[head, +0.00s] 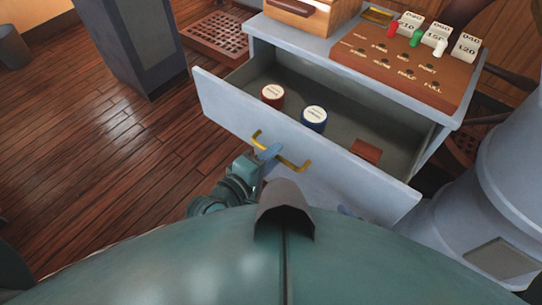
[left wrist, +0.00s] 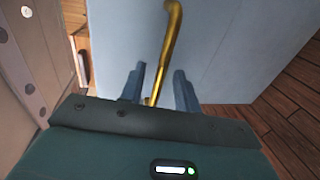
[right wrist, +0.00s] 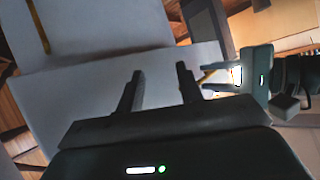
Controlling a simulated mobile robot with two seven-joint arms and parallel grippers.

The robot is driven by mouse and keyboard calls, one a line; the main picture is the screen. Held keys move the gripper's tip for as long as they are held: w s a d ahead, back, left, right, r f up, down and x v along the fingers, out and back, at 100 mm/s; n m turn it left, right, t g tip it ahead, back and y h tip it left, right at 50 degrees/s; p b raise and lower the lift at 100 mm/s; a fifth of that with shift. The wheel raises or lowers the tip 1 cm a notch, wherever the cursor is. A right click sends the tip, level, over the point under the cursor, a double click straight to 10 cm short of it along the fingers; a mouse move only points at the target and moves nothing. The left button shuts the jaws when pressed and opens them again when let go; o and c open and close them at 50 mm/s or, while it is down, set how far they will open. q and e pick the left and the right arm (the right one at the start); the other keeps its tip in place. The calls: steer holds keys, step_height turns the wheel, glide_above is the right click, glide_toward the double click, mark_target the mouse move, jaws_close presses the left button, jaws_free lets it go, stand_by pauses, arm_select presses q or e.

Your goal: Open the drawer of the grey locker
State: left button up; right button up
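The grey locker (head: 318,44) has its top drawer (head: 222,108) pulled well out, with the inside showing. The drawer's brass handle (head: 294,164) is on its front. My left gripper (head: 268,153) is at this handle. In the left wrist view the brass handle (left wrist: 172,30) runs down between the fingers of my left gripper (left wrist: 158,82), with gaps beside it, so the fingers look open around it. In the right wrist view my right gripper (right wrist: 160,82) is open and empty, facing a pale grey panel (right wrist: 90,70). In the head view it is mostly hidden.
Inside the drawer are a red-brown tin (head: 272,95), a blue tin (head: 314,118) and a small brown block (head: 366,150). A brown control panel (head: 405,62) and a wooden box (head: 300,12) are on the locker top. A grey pedestal (head: 515,170) stands right. Wooden floor (head: 110,150) is free left.

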arm_select(q)
steer(key=v, duration=1.3)
